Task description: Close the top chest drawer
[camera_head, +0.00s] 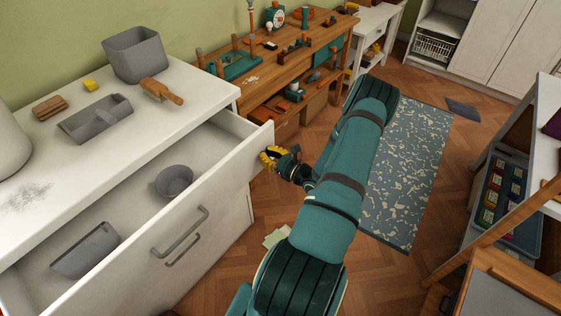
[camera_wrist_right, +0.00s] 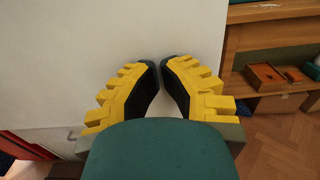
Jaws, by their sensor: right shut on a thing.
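The top chest drawer (camera_head: 228,188) is pulled out from the white chest (camera_head: 190,78), with its inside showing. It holds a grey bowl (camera_head: 174,182) and a grey bin (camera_head: 86,250). Its grey bar handle (camera_head: 180,232) is on the front, apart from my gripper. My right gripper (camera_head: 268,160) is at the far right end of the drawer front. In the right wrist view its yellow-and-black fingers (camera_wrist_right: 160,66) are nearly together against the white panel (camera_wrist_right: 120,35); what lies between the tips is hard to see. My left gripper is out of view.
On the chest top are a grey bin (camera_head: 135,55), a grey tray (camera_head: 95,118), a wooden brush (camera_head: 161,91) and a yellow block (camera_head: 90,85). A wooden workbench (camera_head: 265,65) stands behind. A patterned rug (camera_head: 410,175) lies on the floor at right.

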